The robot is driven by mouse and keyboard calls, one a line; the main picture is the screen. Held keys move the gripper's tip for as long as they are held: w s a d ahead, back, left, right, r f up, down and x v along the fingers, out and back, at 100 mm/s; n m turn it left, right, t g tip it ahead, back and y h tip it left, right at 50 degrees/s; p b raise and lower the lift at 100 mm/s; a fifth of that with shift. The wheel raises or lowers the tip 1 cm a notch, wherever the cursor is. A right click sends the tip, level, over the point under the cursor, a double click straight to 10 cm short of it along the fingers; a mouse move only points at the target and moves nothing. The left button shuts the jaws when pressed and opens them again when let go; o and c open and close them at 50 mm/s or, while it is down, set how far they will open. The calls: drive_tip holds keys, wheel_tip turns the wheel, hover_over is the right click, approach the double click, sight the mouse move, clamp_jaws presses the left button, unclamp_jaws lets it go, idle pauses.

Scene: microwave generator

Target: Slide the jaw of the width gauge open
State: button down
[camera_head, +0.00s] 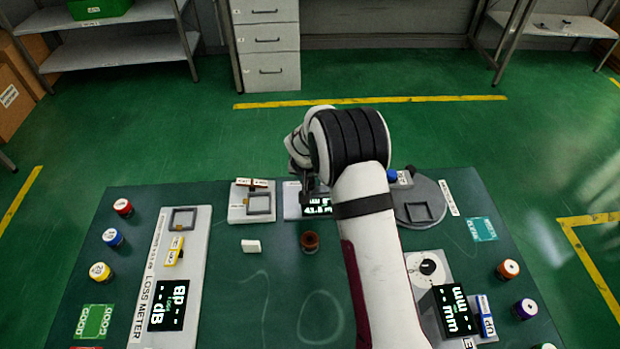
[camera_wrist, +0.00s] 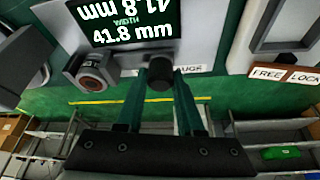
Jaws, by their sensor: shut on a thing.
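The width gauge is a light grey plate (camera_head: 292,206) at the back middle of the bench, partly hidden by my arm. Its black display (camera_wrist: 125,20) reads 41.8 mm under the word WIDTH in the wrist view. My gripper (camera_wrist: 160,80) has its two teal fingers closed around a dark round knob (camera_wrist: 159,73) at the gauge's edge. To the left of the knob in that view, a grey block with a reddish round face (camera_wrist: 92,82) stands on the gauge. In the head view my gripper (camera_head: 306,182) is over the gauge, its fingertips mostly hidden.
A FREE/LOCK fixture (camera_head: 237,205) stands just left of the gauge, and a round grey platform (camera_head: 432,192) to its right. A brown ring-like piece (camera_head: 310,242) and a white block (camera_head: 251,246) lie in front. The loss meter (camera_head: 180,225) is further left.

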drive_tip(key=shift+a, duration=0.1)
idle(0.7)
drive_tip(key=shift+a, duration=1.05)
drive_tip(key=c, duration=0.5)
unclamp_jaws()
drive_tip(key=shift+c, duration=0.2)
drive_tip(key=shift+r, duration=0.1)
drive_tip(key=v, duration=1.5)
drive_tip(key=shift+r, duration=0.3)
drive_tip(key=shift+s, duration=0.2)
